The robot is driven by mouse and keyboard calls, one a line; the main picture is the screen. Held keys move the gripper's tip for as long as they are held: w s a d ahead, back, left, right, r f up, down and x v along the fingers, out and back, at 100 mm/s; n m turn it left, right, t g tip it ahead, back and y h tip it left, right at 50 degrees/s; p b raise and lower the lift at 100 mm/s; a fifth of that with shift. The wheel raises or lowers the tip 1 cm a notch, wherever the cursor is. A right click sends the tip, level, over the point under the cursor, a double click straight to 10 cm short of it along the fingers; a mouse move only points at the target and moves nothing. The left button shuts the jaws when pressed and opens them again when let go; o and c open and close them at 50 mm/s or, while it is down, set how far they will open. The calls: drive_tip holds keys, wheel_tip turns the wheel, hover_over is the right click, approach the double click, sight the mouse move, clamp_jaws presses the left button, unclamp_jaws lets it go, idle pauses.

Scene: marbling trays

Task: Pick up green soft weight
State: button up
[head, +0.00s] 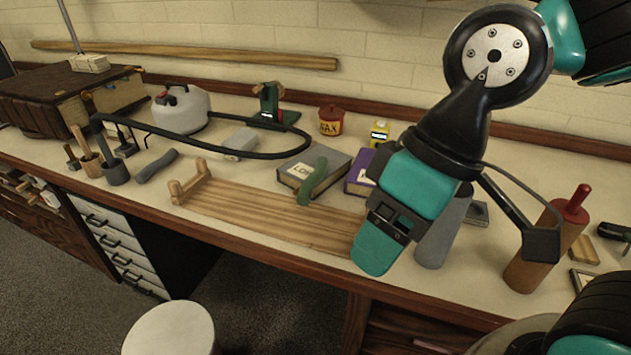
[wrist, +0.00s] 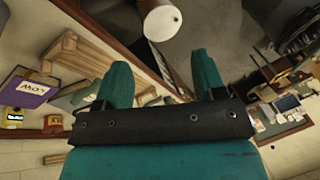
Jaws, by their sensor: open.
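The green soft weight (head: 312,184) is a long, dull green roll. In the head view it lies slanted against the front of a grey book (head: 334,170), its lower end near the wooden rack (head: 262,212). My gripper (head: 374,254) hangs over the front edge of the bench, to the right of the weight and apart from it. In the wrist view my gripper (wrist: 162,78) has its two teal fingers spread with nothing between them.
A purple book (head: 357,180) stands right of the grey one. A black hose (head: 205,147) curves behind the rack from a white canister (head: 182,108). A grey cylinder (head: 442,236) is close beside my gripper. A white round stool (head: 168,330) stands in front of the bench.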

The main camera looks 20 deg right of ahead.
idle(0.3)
drive_tip(key=shift+o, duration=0.4)
drive_tip(key=shift+w, duration=0.15)
drive_tip(key=m+t+h+b, duration=0.5)
drive_tip(key=m, duration=1)
hover_over(315, 175)
drive_tip(key=s, duration=0.3)
drive_tip(key=f, duration=1.8)
drive_tip(key=shift+a+f, duration=0.3)
drive_tip(key=shift+f, duration=0.05)
drive_tip(key=shift+p+x, duration=0.8)
drive_tip(key=shift+x, duration=2.4)
drive_tip(key=shift+w+r, duration=0.15)
drive_tip(key=shift+c, duration=0.2)
